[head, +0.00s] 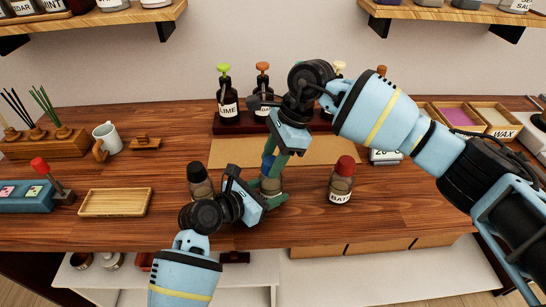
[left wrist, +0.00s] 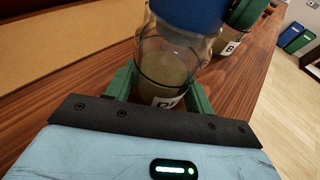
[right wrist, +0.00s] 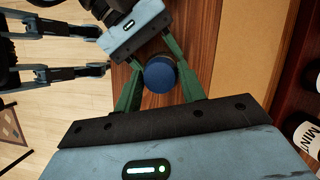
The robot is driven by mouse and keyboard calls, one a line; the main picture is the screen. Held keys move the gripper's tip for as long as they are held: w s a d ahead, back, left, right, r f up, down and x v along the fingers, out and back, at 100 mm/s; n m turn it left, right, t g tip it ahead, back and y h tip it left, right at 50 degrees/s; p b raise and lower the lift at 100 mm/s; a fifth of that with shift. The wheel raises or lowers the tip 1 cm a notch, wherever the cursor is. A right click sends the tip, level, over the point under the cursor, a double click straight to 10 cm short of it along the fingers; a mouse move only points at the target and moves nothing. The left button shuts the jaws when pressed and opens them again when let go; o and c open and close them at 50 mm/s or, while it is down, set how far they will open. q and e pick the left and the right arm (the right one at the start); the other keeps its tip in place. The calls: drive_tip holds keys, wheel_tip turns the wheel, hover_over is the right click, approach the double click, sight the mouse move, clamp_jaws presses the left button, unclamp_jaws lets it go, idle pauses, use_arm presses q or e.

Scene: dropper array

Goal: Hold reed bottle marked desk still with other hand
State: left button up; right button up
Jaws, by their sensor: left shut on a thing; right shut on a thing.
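The reed bottle with a blue cap stands upright on the wooden table (head: 400,215). Its clear body (left wrist: 165,65) shows in the left wrist view, with a partly cut-off label that seems to begin with D. My left gripper (head: 268,192) is shut around the bottle's lower body from the front. My right gripper (head: 275,162) reaches down from above and is shut on the blue cap (right wrist: 160,74). In the head view the two grippers hide most of the bottle and its label.
A black-capped bottle (head: 200,180) stands just left of my left gripper, and a red-capped BATH-like bottle (head: 341,182) to the right. A wooden tray (head: 115,203) lies at left. Dropper bottles, one marked LIME (head: 228,100), stand on a rack behind.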

drive_tip(key=c, duration=0.4)
drive_tip(key=shift+r, duration=0.75)
drive_tip(key=shift+c, duration=0.2)
drive_tip(key=shift+r, duration=2)
drive_tip(key=w+d+r, duration=0.3)
drive_tip(key=d+r, duration=0.1)
drive_tip(key=d, duration=0.3)
drive_tip(key=shift+w, duration=0.3)
use_arm(q)
drive_tip(key=o, duration=1.6)
drive_tip(key=shift+c, duration=0.2)
